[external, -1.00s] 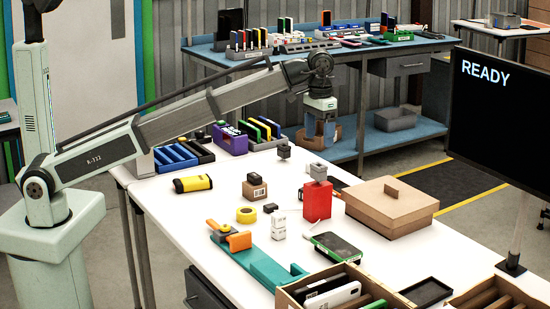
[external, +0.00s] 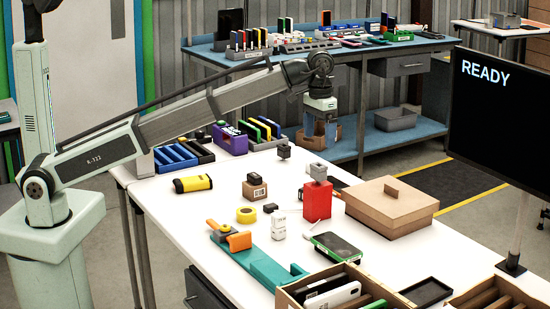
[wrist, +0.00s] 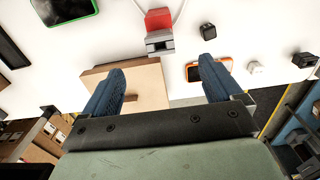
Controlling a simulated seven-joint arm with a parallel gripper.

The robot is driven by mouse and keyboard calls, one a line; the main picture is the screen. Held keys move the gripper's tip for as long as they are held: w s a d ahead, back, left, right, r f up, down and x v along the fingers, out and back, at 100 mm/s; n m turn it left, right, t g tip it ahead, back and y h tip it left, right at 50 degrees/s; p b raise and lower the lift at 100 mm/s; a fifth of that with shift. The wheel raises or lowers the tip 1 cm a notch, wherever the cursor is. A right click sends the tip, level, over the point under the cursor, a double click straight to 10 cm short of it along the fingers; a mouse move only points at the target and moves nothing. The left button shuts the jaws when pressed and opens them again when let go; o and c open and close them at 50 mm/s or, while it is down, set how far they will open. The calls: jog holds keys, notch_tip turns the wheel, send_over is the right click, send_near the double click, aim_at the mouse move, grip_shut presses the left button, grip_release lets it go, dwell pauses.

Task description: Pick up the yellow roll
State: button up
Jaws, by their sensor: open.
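The yellow roll (external: 246,215) lies on the white table in the external view, just left of a small black block. It does not show in the wrist view. My gripper (external: 320,143) is raised over the far side of the table, well behind and to the right of the roll. Its two blue fingers are spread apart, and the wrist view shows the open, empty gap between them (wrist: 163,72). The gripper touches nothing that I can see.
Close to the roll stand a brown box (external: 254,190), small white blocks (external: 279,229) and a teal holder with orange parts (external: 262,264).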

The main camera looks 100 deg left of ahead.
jog(key=d+f+m, duration=0.1)
jog(key=d, duration=0.6)
jog(key=s+d+f, duration=0.4)
jog(key=s+d, duration=0.2)
jog(key=d, duration=0.1)
jog(key=n+y, duration=0.5)
jog(key=n, duration=0.3)
send_near(245, 210)
jog(key=f, duration=0.3)
jog(key=shift+w+d+f+t+h, duration=0.1)
jog(key=shift+w+d+t+h, duration=0.2)
jog(key=shift+d+t, duration=0.1)
jog(key=shift+a+x, duration=0.2)
jog(key=shift+x, duration=1.1)
jog(key=shift+a+x, duration=0.2)
jog(key=shift+x, duration=1.1)
jog(key=shift+s, duration=0.15)
